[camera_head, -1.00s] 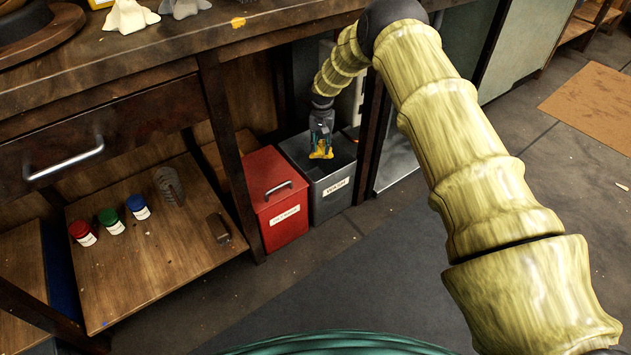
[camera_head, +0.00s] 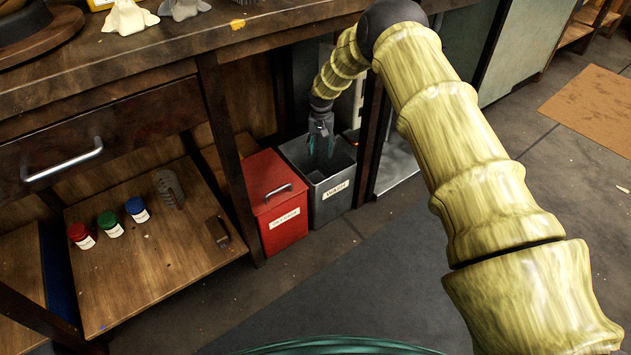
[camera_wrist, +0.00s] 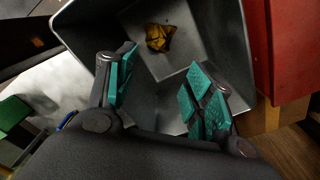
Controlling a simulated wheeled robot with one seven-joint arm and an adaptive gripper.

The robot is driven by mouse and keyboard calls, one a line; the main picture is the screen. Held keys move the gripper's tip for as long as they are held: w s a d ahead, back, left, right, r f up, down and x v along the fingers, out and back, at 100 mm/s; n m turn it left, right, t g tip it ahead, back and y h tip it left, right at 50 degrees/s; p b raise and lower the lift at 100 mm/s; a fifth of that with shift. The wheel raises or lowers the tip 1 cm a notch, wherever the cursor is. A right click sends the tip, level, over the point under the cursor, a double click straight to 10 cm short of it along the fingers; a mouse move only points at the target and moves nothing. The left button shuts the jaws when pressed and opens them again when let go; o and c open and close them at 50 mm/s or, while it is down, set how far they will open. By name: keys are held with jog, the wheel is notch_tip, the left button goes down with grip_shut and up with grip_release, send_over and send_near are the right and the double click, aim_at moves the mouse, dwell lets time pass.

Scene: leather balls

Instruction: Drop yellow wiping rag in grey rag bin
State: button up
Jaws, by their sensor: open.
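The grey rag bin (camera_head: 331,199) stands on the floor under the bench, open at the top, with a white label on its front. My gripper (camera_head: 320,152) is over the bin's opening, pointing down, open and empty. In the wrist view the gripper (camera_wrist: 160,88) shows its teal finger pads spread apart. The yellow wiping rag (camera_wrist: 160,37) lies crumpled inside the grey bin, apart from the fingers. In the head view the rag is hidden inside the bin.
A red lidded bin (camera_head: 277,206) stands directly left of the grey bin. A bench leg (camera_head: 228,160) and the bench top (camera_head: 150,50) are close by. Several paint jars (camera_head: 110,223) sit on the low shelf at left. The floor in front is clear.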

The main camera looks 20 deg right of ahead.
notch_tip(320, 180, up, 7)
dwell(0.4)
jog(key=shift+f, duration=0.15)
